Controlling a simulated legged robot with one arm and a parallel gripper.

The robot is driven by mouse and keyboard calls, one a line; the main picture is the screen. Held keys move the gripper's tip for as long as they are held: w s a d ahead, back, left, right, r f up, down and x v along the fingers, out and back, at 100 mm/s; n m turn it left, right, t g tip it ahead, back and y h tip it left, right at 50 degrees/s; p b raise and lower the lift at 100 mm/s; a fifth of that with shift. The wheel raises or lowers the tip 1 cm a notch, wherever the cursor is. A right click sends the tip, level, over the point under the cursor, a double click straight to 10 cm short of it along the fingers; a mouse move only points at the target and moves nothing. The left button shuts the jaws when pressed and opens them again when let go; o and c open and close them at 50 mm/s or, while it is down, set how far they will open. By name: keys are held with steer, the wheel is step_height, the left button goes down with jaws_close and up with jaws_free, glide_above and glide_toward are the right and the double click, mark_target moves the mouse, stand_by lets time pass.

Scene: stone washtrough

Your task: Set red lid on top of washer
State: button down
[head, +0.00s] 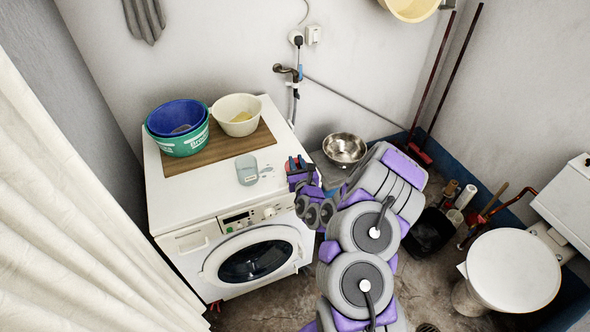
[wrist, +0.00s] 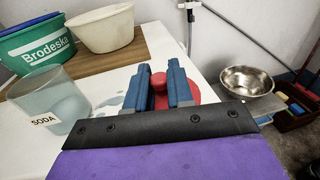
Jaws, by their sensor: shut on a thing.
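The red lid (wrist: 188,92) shows in the wrist view, with its red knob between the two blue fingers of my gripper (wrist: 160,80). My gripper is shut on the lid. In the head view, my gripper (head: 299,165) is at the right edge of the washer's top, and only a bit of red shows there. The white washer (head: 190,195) stands against the back wall with its round door facing front. The lid appears low over the washer's right edge; I cannot tell whether it touches the top.
A clear SODA jar (wrist: 60,105) stands on the washer left of my gripper. A wooden board (head: 212,150) behind bears a blue bowl (head: 175,115), a green tub (head: 185,145) and a cream bowl (head: 238,107). A metal bowl (head: 344,148) sits right of the washer. The washer's front-left top is clear.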

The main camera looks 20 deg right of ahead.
steer(key=shift+w+d+f, duration=0.1)
steer(key=shift+w+d, duration=0.05)
steer(key=shift+w, duration=0.5)
steer(key=shift+w+d, duration=0.15)
steer(key=shift+w, duration=0.45)
step_height(320, 180, down, 4)
steer(key=shift+r+b, duration=0.15)
steer(key=shift+b, duration=0.9)
steer(key=shift+r, duration=0.1)
steer(key=c, duration=1)
jaws_free()
